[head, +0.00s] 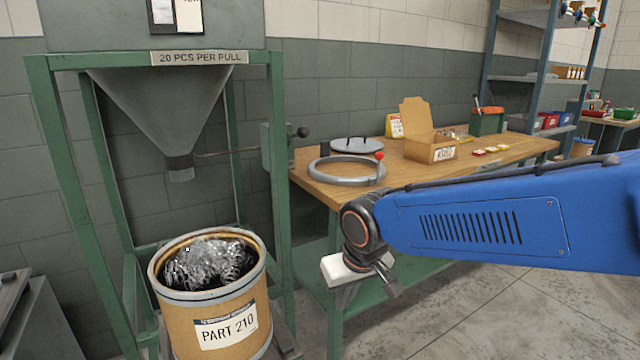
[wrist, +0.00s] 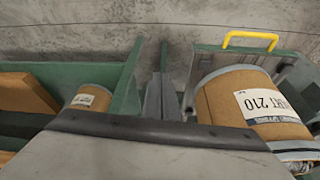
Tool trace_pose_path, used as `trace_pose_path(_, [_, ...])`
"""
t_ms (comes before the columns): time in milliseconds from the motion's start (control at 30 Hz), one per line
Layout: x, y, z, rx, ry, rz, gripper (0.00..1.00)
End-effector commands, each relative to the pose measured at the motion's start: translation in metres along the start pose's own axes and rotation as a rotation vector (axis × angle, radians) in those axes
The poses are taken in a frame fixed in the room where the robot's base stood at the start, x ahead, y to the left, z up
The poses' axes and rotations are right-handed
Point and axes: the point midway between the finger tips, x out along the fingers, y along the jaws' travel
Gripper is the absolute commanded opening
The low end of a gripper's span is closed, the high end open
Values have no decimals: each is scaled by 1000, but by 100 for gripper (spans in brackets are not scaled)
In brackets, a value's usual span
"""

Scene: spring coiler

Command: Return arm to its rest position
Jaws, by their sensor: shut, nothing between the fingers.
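My blue arm (head: 480,220) reaches in from the right in the head view, in front of the workbench. My gripper (head: 390,290) hangs at its end, below the dark wrist joint, with a white block-like part beside it. It is shut and empty, in the air to the right of the drum marked PART 210 (head: 228,326) and apart from it. In the wrist view the gripper's grey fingers (wrist: 164,78) are close together, with a wide grey part hiding the lower middle. The drum (wrist: 262,100) is to their right there.
The drum holds shiny coiled metal under a hopper (head: 160,100) in a green frame (head: 55,180). The wooden workbench (head: 480,170) carries a grey ring (head: 330,178), a lidded pan (head: 357,147) and an open cardboard box (head: 430,152). Bare floor (head: 460,310) shows below my arm.

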Motion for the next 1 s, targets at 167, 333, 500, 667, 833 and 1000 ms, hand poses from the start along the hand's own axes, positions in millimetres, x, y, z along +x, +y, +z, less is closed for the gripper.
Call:
trace_pose_path(167, [-29,60,43,93,16,33,0])
trace_pose_path(333, [-51,102,89,171,27,64,0])
trace_pose_path(500, [-68,132,140,248,39,96,0])
trace_pose_path(667, [-78,148,186,314,49,125,0])
trace_pose_path(833, [-83,154,220,361,57,147,0])
trace_pose_path(1000, [-84,155,234,379,59,156,0])
